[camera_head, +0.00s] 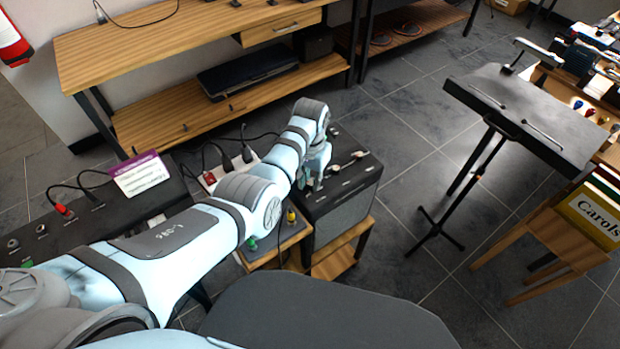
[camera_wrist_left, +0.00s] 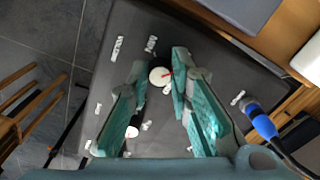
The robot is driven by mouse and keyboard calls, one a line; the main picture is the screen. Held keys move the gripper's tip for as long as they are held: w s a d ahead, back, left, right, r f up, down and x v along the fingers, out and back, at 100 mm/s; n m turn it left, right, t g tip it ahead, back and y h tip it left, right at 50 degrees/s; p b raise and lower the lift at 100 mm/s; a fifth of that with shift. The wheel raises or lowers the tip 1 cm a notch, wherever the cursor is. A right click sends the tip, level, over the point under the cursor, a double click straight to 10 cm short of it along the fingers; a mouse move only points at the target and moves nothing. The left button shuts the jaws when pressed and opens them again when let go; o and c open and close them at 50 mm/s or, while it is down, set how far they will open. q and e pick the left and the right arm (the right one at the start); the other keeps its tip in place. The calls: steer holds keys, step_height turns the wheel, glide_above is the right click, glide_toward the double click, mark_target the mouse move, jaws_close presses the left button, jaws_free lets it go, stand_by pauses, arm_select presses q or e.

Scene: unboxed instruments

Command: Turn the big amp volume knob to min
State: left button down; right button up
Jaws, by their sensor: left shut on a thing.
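The big amp (camera_head: 345,208) is a black box with a grey front on a low wooden stand. Its dark top panel carries pale knobs and small labels I cannot read. My left gripper (camera_head: 313,182) reaches down onto the left part of this panel. Another knob (camera_wrist_left: 132,131) lies partly behind a finger. In the head view the gripped knob is hidden. My right gripper is not in view.
A blue-sleeved plug (camera_wrist_left: 262,122) with a cable stands at the panel's edge. A pedalboard with cables and a purple-white card (camera_head: 141,175) lies left. A wooden shelf (camera_head: 190,50) stands behind. A black music stand (camera_head: 525,112) stands right, with clear floor before it.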

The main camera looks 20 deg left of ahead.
arm_select(q)
steer(key=n+p, duration=0.1)
steer(key=n, duration=0.2)
steer(key=shift+r+n, duration=0.1)
steer(key=shift+n, duration=0.2)
steer(key=n+p, duration=0.1)
steer(key=n, duration=0.2)
steer(key=shift+w+n, duration=0.1)
steer(key=shift+n, duration=0.2)
steer(key=n, duration=0.5)
steer(key=shift+n+p, duration=0.3)
steer(key=shift+p, duration=0.1)
steer(key=shift+n, duration=2.2)
steer(key=c, duration=1.7)
jaws_free()
steer(key=shift+o, duration=1.2)
steer(key=shift+a+f, duration=0.1)
steer(key=shift+f, duration=0.1)
